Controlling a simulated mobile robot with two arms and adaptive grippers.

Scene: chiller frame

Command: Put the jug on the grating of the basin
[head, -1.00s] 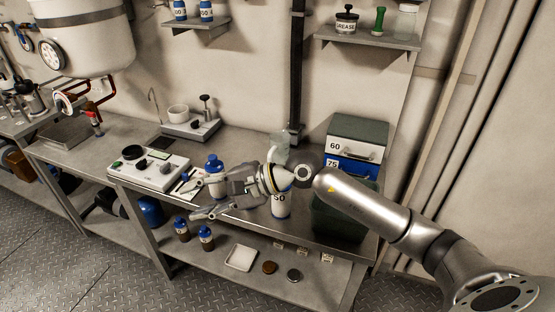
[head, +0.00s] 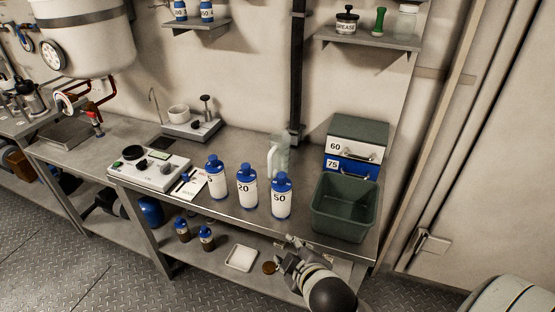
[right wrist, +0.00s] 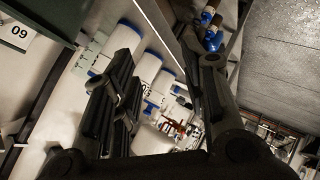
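The jug (head: 279,156) looks pale and translucent, with a handle, and stands upright at the back of the bench behind the blue-capped bottles. My right gripper (head: 284,258) is low in front of the bench's front edge, apart from the jug. In the right wrist view its two fingers (right wrist: 160,92) are spread with nothing held between them. My left gripper is not in view.
Blue-capped bottles marked 20 (head: 247,188) and 50 (head: 281,199), plus another bottle (head: 215,180), stand before the jug. A green bin (head: 345,232) and stacked drawers (head: 351,165) are to the right. A control box (head: 150,172) sits to the left.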

